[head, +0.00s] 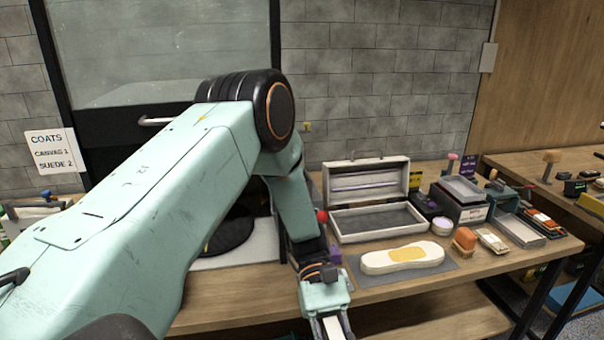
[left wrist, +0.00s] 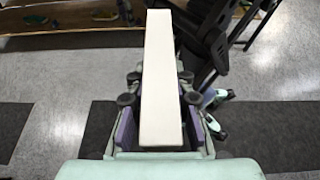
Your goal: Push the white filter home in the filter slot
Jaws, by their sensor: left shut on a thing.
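The white filter (left wrist: 160,70) is a long flat bar in the left wrist view, gripped between the fingers of my left gripper (left wrist: 160,98) and reaching well past them. In the head view my left gripper (head: 330,312) is low in the middle, in front of the bench edge. The near part of the white filter (head: 333,328) shows there, cut off by the bottom edge. I cannot make out the filter slot in either view. My right gripper is not in view.
A glass-fronted dark cabinet (head: 100,128) stands behind my left arm, which hides much of it. On the wooden bench (head: 390,292) are an open case (head: 335,236), a sneaker sole (head: 375,264), brushes and small trays. Grey floor (left wrist: 60,75) lies below the filter.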

